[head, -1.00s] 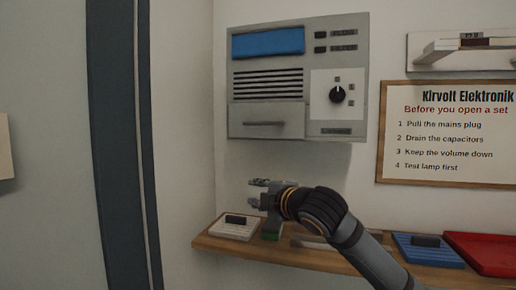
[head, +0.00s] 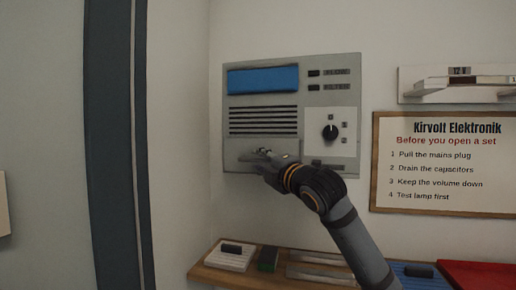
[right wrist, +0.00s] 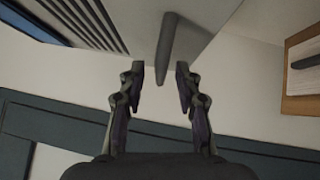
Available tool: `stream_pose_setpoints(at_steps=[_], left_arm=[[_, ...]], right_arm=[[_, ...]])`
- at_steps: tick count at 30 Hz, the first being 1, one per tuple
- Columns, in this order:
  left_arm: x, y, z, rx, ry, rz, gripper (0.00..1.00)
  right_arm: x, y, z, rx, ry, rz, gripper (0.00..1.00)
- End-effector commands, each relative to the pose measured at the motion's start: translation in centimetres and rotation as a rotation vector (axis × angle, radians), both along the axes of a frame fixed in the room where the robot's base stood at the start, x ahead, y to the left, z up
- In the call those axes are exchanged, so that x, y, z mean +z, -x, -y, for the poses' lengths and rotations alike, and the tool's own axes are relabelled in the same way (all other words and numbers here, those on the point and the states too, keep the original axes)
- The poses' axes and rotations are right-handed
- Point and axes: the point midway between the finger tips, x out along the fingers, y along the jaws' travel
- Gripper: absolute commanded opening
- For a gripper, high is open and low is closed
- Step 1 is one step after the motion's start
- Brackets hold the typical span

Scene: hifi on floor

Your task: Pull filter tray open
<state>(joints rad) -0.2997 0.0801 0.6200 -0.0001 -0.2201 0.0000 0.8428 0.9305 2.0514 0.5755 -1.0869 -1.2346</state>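The filter tray (head: 232,161) is the grey front panel at the lower left of the wall unit (head: 312,103), below its black slots. It looks shut, flush with the unit's face. My right gripper (head: 262,155) is in front of the tray and hides most of its handle in the head view. In the right wrist view the bar handle (right wrist: 168,40) runs between the two open fingertips (right wrist: 160,75), with a gap on each side. I cannot tell how far the handle reaches in between the fingers. My left gripper is not in view.
A dial (head: 330,132) is right of the tray. A framed sign (head: 442,162) hangs to the right.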

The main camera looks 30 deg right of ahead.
Motion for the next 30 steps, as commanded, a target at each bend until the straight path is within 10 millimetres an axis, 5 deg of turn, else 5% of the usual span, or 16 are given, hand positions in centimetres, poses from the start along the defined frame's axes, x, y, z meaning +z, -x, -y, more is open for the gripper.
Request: stream_pose_setpoints(at_steps=[13, 21, 30], left_arm=[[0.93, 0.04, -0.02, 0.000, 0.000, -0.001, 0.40], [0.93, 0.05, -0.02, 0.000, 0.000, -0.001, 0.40], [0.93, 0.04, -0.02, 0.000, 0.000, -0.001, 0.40]], right_arm=[[0.05, -1.58, 0.11, -0.001, 0.001, -0.001, 0.34], [0.06, -1.56, 0.11, -0.001, 0.001, -0.001, 0.00], [0.04, -1.56, 0.10, -0.001, 0.001, -0.002, 0.00]])
